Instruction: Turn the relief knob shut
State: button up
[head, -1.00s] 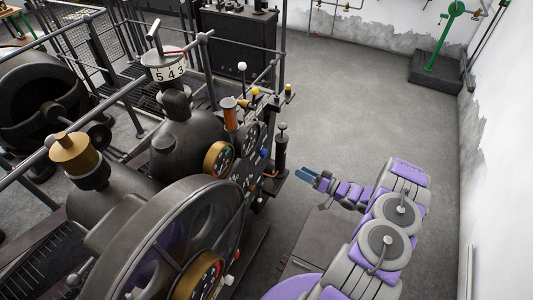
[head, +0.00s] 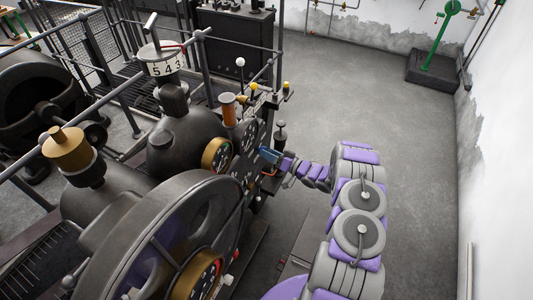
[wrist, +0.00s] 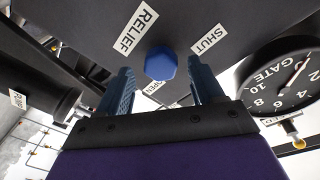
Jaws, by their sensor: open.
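The relief knob (wrist: 160,64) is a blue faceted knob on a dark panel in the wrist view. A RELIEF label (wrist: 136,29) is at its upper left, a SHUT label (wrist: 208,38) at its upper right, and an OPEN label (wrist: 157,88) just below it, partly hidden. My gripper (wrist: 160,80) is open, with one blue finger on either side of the knob in the picture. I cannot tell whether the fingers touch it. In the head view my gripper (head: 268,155) is at the machine's panel and hides the knob.
A round GATE dial (wrist: 285,78) is right of the knob, and a dark cylinder (wrist: 45,88) is at the left. In the head view a large wheel (head: 150,240) stands in front of the panel.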

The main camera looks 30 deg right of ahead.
jog(key=shift+w+a, duration=0.65)
jog(key=shift+a, duration=0.05)
jog(key=shift+d, duration=0.15)
jog(key=shift+c, duration=0.3)
jog(key=shift+d, duration=0.25)
jog(key=c, duration=0.4)
jog(key=shift+s+a, duration=0.1)
jog(key=shift+a, duration=0.1)
jog(key=c, duration=0.6)
jog(key=shift+n, duration=0.4)
jog(key=shift+w+d+n+g+y+p, duration=0.15)
jog(key=shift+n+y+p, duration=0.55)
jog(key=shift+n, duration=3.55)
jog(key=shift+a+n+g+y+p, duration=0.15)
jog(key=shift+n+y+p, duration=0.6)
jog(key=shift+n, duration=3.45)
jog(key=shift+w+d+n+g+y+p, duration=0.2)
jog(key=shift+n+p, duration=0.95)
jog(key=shift+n, duration=3.1)
jog(key=shift+s, duration=0.1)
